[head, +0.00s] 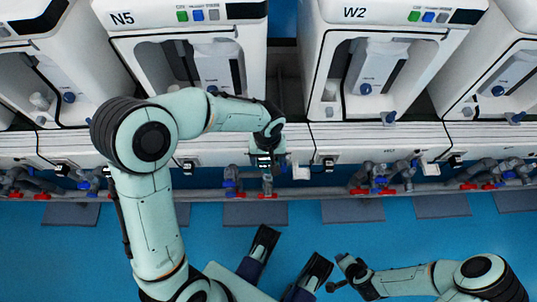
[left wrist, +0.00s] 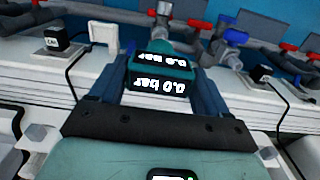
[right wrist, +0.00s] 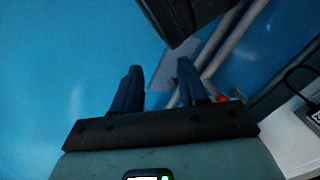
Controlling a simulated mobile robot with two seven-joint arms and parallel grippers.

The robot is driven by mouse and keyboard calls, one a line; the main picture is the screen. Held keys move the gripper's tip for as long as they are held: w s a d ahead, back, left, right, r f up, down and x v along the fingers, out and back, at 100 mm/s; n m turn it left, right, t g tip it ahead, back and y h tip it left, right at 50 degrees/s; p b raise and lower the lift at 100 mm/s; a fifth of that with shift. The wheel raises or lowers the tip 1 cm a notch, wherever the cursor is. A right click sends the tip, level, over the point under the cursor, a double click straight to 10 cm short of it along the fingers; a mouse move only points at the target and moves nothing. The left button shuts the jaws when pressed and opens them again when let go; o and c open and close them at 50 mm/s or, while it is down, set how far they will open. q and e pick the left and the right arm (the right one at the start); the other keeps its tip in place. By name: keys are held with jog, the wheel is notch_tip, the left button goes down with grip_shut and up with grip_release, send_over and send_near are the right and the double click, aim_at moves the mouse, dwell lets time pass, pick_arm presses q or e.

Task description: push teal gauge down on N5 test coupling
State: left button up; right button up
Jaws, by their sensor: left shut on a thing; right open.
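The teal gauge (left wrist: 160,84) sits between the fingers of my left gripper (left wrist: 155,90), which is shut on it. Its display reads 0.0 bar and appears upside down in the left wrist view. In the head view my left gripper (head: 266,150) is at the front ledge of the N5 unit (head: 190,22), above grey pipework (head: 267,184). My right gripper (right wrist: 165,95) is open and empty, low over the blue floor.
The W2 unit (head: 395,25) stands right of N5. Pipes with red and blue valves (head: 378,183) run along the front of the units. Small black boxes (left wrist: 57,37) and cables sit on the white ledge. Grey floor mats (head: 352,211) lie below; blue floor is clear around them.

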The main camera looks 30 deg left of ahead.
pick_arm(q)
jog(key=shift+f, duration=0.5)
jog(key=shift+f+b, duration=0.9)
pick_arm(e)
jog(key=shift+g, duration=0.5)
jog(key=shift+s+d+f, duration=0.25)
jog(key=shift+s+f, duration=0.4)
jog(key=shift+f, duration=0.25)
jog(key=shift+s+d+f, duration=0.2)
jog(key=shift+s+f, duration=0.4)
jog(key=shift+f, duration=0.3)
jog(key=shift+r, duration=0.15)
pick_arm(q)
jog(key=shift+f+b, duration=1.2)
jog(key=shift+f, duration=0.55)
pick_arm(e)
jog(key=shift+d+x, duration=0.2)
jog(key=shift+x, duration=1.1)
pick_arm(q)
jog(key=o, duration=1.1)
pick_arm(e)
jog(key=shift+s, duration=0.1)
